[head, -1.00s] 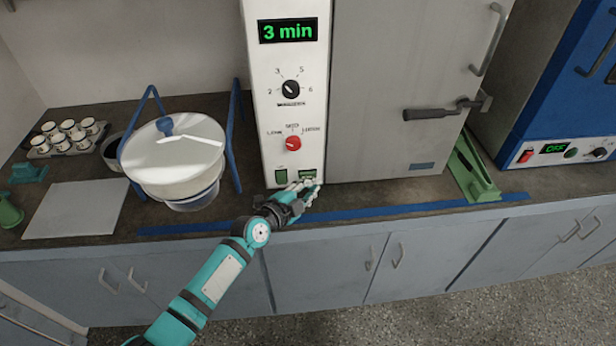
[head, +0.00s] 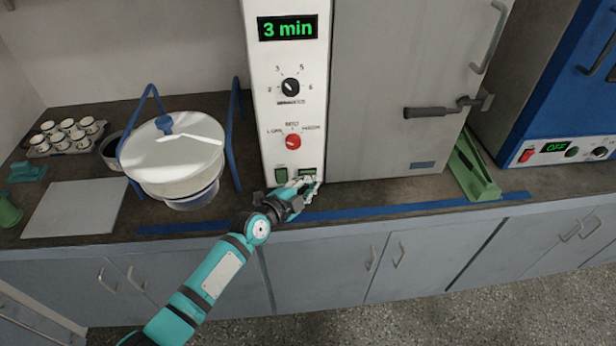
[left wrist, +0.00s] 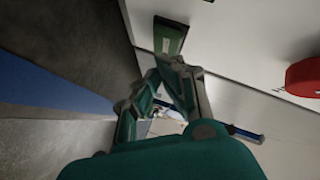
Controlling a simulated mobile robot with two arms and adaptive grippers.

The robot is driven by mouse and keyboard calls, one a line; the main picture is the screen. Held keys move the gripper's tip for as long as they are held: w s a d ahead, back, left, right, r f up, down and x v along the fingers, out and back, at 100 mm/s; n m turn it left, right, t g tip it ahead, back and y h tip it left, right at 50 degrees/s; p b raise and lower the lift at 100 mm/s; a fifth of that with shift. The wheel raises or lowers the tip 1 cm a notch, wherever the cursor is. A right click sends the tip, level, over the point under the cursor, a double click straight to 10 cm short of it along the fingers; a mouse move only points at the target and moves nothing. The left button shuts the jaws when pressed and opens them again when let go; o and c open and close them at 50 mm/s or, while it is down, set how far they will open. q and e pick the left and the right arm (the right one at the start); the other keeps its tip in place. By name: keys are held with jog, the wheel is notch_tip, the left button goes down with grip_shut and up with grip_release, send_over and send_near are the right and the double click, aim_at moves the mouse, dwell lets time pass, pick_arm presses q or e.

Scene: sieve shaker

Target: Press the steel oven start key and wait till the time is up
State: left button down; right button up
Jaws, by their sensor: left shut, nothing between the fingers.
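The steel oven (head: 385,85) stands on the bench with its grey door closed. Its white control panel (head: 268,110) carries a green display (head: 288,28) reading "3 min", a black dial (head: 290,88), a red knob (head: 293,142) and two green keys near the bottom. The left green key (head: 281,175) is uncovered. The right green key (head: 308,173) is partly hidden by my left gripper (head: 306,184), which is shut and empty at the panel's lower edge. In the left wrist view a green key (left wrist: 170,36) shows just beyond the fingers; I cannot tell whether they touch. My right gripper is out of view.
A lidded white pot (head: 172,165) on a blue stand, a grey board (head: 75,208) and a tray of small cups (head: 68,138) are at the left. A green bracket (head: 472,170) and a blue oven (head: 545,90), displaying "OFF", stand at the right.

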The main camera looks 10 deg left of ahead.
pick_arm(q)
jog(key=shift+w+a+b, duration=0.2)
jog(key=shift+w+b, duration=0.25)
jog(key=shift+w, duration=0.1)
dwell(0.7)
jog(key=shift+s, duration=0.1)
dwell(0.3)
jog(key=shift+s+d+p, duration=0.25)
jog(key=shift+s+p, duration=0.3)
jog(key=shift+s, duration=0.2)
jog(key=shift+s, duration=0.1)
jog(key=s+p, duration=0.1)
jog(key=s, duration=0.1)
jog(key=s+d+p, duration=0.1)
jog(key=s+p, duration=0.1)
jog(key=shift+s+d, duration=0.15)
jog(key=shift+s, duration=0.15)
dwell(0.5)
